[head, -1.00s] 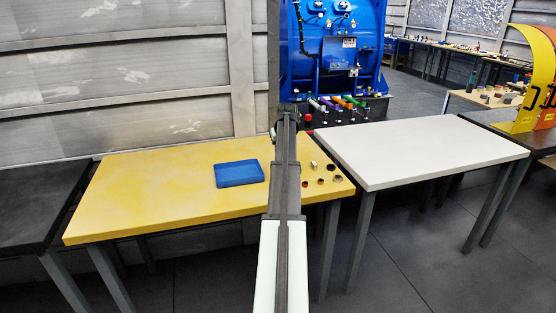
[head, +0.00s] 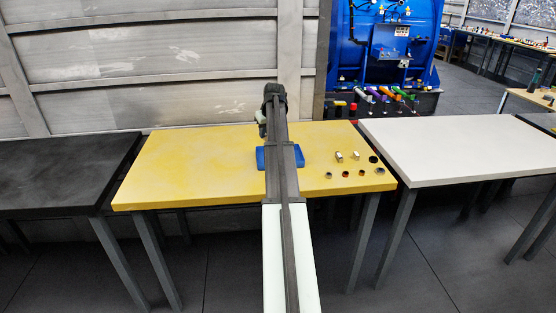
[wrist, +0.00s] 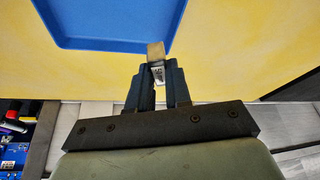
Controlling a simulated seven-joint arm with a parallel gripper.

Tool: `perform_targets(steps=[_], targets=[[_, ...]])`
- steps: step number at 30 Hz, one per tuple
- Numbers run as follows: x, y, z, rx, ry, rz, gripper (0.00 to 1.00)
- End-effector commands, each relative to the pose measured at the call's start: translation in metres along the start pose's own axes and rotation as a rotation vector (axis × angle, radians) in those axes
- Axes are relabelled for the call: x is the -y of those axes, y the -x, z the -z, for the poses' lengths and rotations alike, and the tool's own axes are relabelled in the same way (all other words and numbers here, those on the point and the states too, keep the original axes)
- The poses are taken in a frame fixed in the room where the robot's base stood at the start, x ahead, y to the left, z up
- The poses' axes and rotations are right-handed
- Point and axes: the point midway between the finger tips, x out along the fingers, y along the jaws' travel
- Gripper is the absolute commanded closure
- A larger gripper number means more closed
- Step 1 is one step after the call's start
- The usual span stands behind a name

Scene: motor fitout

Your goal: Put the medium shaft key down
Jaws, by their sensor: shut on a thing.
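My gripper (wrist: 157,75) is shut on the medium shaft key (wrist: 156,50), a small pale metal block that sticks out past the fingertips in the wrist view. The blue tray (wrist: 110,41) lies on the yellow table beyond the fingertips. The key's tip overlaps the tray's near edge in the picture; whether it touches cannot be told. In the head view, my arm covers the middle of the blue tray (head: 261,158), and the fingers and key are hidden.
The yellow table (head: 190,165) has clear room on its left. Two small metal blocks (head: 347,156) and several dark rings (head: 346,174) stand on its right. A black table (head: 60,170) is to the left, a white table (head: 450,150) to the right. A blue machine (head: 385,45) stands behind.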

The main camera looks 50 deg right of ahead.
Motion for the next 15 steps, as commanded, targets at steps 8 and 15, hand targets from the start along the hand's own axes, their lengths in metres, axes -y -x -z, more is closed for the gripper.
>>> perform_targets(steps=[8,15], targets=[[0.0,-0.025,-0.012,0.003,0.019,0.001,1.0],[-0.001,-0.056,-0.024,0.002,0.018,0.0,1.0]])
